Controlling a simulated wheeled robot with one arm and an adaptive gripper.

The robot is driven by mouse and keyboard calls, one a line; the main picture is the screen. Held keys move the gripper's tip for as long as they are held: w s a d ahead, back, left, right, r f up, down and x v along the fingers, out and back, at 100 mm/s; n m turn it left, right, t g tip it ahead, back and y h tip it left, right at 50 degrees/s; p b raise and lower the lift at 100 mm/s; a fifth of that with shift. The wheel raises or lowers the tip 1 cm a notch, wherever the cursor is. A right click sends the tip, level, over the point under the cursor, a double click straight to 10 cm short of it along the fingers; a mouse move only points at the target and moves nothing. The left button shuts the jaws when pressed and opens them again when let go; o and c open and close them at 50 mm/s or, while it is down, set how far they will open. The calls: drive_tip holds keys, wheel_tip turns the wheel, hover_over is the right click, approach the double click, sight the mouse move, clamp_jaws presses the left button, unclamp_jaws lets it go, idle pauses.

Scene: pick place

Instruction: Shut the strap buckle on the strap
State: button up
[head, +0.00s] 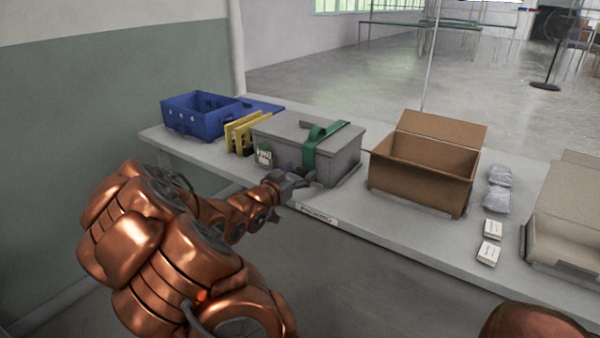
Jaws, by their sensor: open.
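A green strap (311,147) runs over the right part of a grey lidded case (290,133) on the table and hangs down its front. A raised loop of the strap stands above the lid. The buckle itself is too small to make out. My gripper (306,181) is at the lower front of the case, by the table's front edge, close to the strap's lower end. It is open, and I see nothing held in it. I cannot tell whether it touches the case.
A blue crate (203,126) and yellow panels (236,136) stand left of the case. An open cardboard box (415,185) stands to its right. Farther right are grey pouches (496,199), small white boxes (489,253) and another open box (565,235).

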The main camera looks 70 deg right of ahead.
drive_tip(key=shift+d, duration=0.3)
drive_tip(key=c, duration=1.2)
drive_tip(key=shift+o, duration=0.2)
drive_tip(key=shift+r+p, duration=0.15)
drive_tip(key=shift+p, duration=0.15)
